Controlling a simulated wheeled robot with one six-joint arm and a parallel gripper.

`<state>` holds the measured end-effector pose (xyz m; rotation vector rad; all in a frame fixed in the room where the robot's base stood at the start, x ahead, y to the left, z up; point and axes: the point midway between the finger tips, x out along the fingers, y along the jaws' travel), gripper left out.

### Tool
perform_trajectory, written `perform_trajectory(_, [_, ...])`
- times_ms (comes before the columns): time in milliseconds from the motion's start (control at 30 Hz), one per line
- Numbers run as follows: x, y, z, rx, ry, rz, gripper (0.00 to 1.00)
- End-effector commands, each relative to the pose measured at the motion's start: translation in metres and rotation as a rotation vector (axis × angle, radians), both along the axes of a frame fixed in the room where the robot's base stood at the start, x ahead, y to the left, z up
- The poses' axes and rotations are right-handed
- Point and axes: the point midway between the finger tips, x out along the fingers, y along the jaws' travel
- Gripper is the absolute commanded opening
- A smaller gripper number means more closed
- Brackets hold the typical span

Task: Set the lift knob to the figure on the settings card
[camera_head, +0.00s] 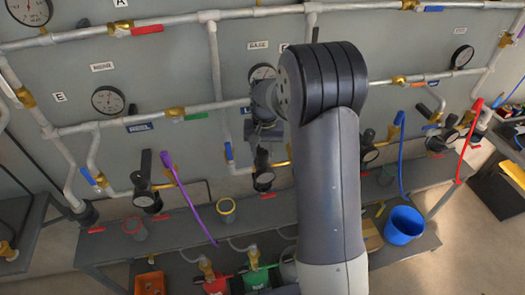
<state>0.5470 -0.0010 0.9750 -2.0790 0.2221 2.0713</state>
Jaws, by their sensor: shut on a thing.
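My gripper (264,143) is at the middle of the grey panel, partly hidden behind my own arm. It points down at the top of a dark regulator with a small round gauge (263,180). It appears shut on the dark knob at the top of this regulator. The knob is mostly covered, so its figure and marks cannot be read. I cannot tell from a label whether this is the lift knob. No settings card can be made out. A small white label (258,45) above is too small to read surely.
Grey pipes (205,107) with brass fittings run across the panel. Similar regulators stand left (145,197) and right (369,153). Purple (188,195), blue (401,155) and red (468,140) hoses hang down. A blue bucket (404,225) stands on the lower shelf.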

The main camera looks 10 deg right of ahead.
Motion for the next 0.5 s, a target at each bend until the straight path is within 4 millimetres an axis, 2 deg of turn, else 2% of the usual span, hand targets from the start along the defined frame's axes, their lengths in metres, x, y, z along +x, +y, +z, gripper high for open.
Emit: perform_trajectory(500, [-0.0001, 0.0003, 0.0002, 0.0, -0.002, -0.49, 0.12])
